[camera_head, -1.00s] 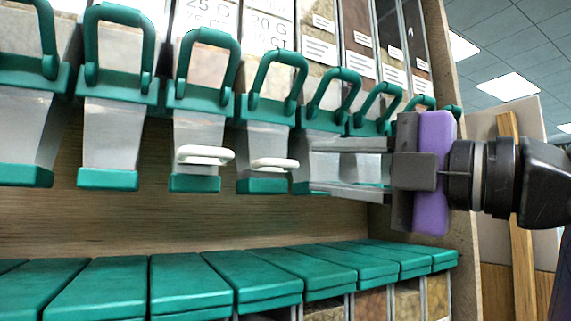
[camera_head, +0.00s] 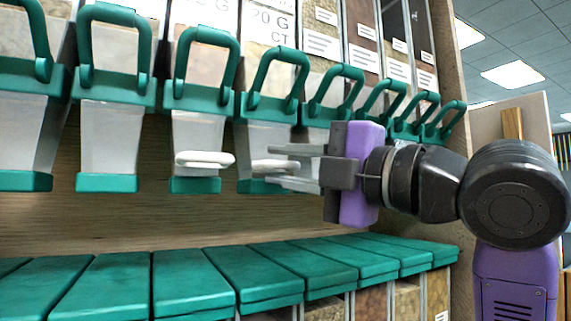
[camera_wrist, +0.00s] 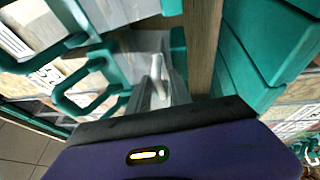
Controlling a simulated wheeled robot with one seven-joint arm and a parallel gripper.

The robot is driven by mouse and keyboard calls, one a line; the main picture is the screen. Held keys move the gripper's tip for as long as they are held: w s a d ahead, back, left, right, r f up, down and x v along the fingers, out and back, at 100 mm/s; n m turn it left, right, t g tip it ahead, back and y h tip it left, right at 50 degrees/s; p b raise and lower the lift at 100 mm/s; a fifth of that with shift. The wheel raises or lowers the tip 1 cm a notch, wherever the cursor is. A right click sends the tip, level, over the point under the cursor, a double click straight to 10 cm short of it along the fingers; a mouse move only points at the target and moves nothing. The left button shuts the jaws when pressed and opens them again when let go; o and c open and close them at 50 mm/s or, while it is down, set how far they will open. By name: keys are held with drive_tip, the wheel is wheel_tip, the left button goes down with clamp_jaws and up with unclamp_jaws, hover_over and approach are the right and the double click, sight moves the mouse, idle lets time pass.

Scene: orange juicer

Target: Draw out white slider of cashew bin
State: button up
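A row of clear bins with green handles and green bottom lips hangs on the wooden shelf. Two bins have white sliders: a left one (camera_head: 205,159) and a right one (camera_head: 274,166). No cashew label is readable, so I cannot tell which bin is named. My gripper (camera_head: 272,165) comes from the right, its two grey fingers apart above and below the end of the right slider. I cannot tell if they touch it. In the wrist view that slider (camera_wrist: 157,66) shows near the fingers, partly hidden.
Several green-lidded bins (camera_head: 192,282) stand in a row below, with an open gap under the hanging bins. A green handle (camera_head: 277,80) sits just above my gripper. The wooden shelf side panel (camera_head: 450,115) stands behind my arm.

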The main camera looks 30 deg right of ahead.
clamp_jaws()
idle(1.2)
